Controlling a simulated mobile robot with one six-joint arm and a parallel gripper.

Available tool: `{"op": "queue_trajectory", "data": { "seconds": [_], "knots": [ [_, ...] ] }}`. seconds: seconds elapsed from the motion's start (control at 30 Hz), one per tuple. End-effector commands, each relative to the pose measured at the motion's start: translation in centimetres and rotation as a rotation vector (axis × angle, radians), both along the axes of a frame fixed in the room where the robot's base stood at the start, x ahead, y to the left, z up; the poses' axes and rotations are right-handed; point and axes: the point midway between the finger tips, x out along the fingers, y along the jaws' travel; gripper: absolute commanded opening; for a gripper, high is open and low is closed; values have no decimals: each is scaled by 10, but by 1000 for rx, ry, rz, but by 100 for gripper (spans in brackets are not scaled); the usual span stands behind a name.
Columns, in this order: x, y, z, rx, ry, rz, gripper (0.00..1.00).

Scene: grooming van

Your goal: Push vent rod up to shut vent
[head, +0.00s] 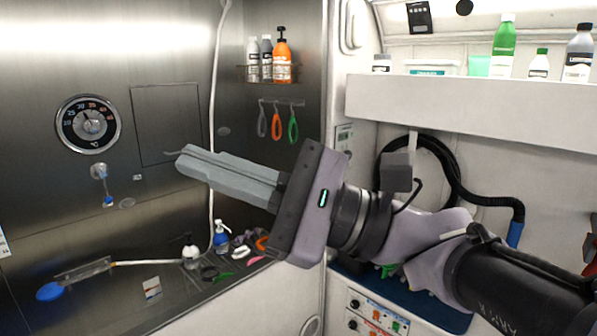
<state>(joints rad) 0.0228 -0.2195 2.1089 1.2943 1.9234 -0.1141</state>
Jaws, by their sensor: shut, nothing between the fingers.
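My gripper (183,162) reaches leftward across the middle of the head view. Its two long grey fingers are together with nothing between them. The fingertips appear in front of the steel wall, just below a square panel outline (166,124); how far they are from the wall I cannot tell. I cannot make out a vent or a vent rod in this view. The gripper and arm hide part of the steel wall corner and the area behind them.
A round dial (87,124) and a small blue-tipped fitting (104,184) are on the steel wall. A pale hose (214,95) hangs down it. Bottles stand on a wire rack (268,74) and a white shelf (470,107). Small grooming items lie below the gripper.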

Motion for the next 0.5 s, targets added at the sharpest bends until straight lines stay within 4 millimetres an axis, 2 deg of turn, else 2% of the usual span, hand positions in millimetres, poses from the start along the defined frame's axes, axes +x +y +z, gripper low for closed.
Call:
{"op": "queue_trajectory", "data": {
  "seconds": [0.03,0.07,0.1,0.17,0.2,0.27,0.3,0.4,0.5],
  "knots": [
    [-15,10,-45,-157,-20,-12,0],
    [-23,13,-72,-261,-34,-21,0],
    [-33,14,-110,-400,-57,-32,0],
    [-48,6,-166,-608,-103,-48,0],
    [-56,-5,-202,-749,-142,-61,0],
    [-66,-29,-254,-959,-212,-79,0],
    [-71,-49,-284,-1096,-266,-91,0],
    [-78,-103,-342,-1405,-414,-115,0],
    [-78,-150,-371,-1639,-556,-126,0]
  ]
}}
